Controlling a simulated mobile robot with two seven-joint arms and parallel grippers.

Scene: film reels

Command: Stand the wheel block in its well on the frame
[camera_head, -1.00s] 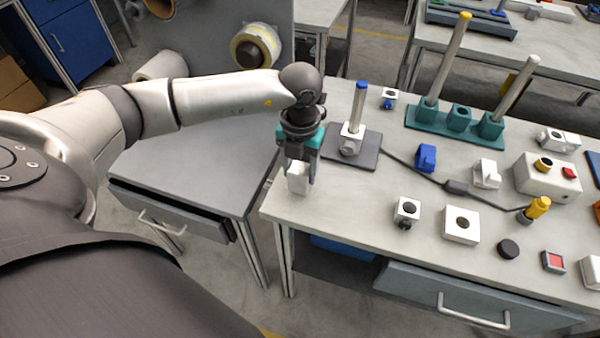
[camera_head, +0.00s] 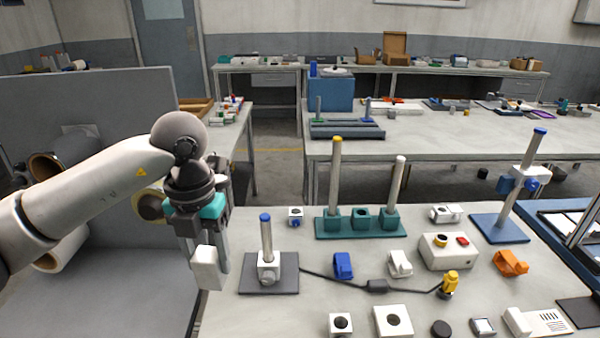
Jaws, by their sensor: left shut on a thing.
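My left gripper (camera_head: 210,264) is shut on a white block (camera_head: 206,269). It holds the block at the left edge of the workbench, left of a grey plate with a blue-topped post. The fingers hide part of the block, and I see no wheel on its visible side. A teal frame (camera_head: 361,231) stands farther back on the bench, to the right of the gripper. Its two outer sockets hold upright posts, one yellow-topped and one pale-topped. Its middle well (camera_head: 361,214) has no post in it. My right gripper is out of view.
The grey plate (camera_head: 284,284) with its post (camera_head: 266,238) stands just right of the block. A cable runs right from it to a yellow plug (camera_head: 449,284). A blue clamp (camera_head: 343,266), a white clamp (camera_head: 400,263) and a control box (camera_head: 447,252) lie in front of the frame.

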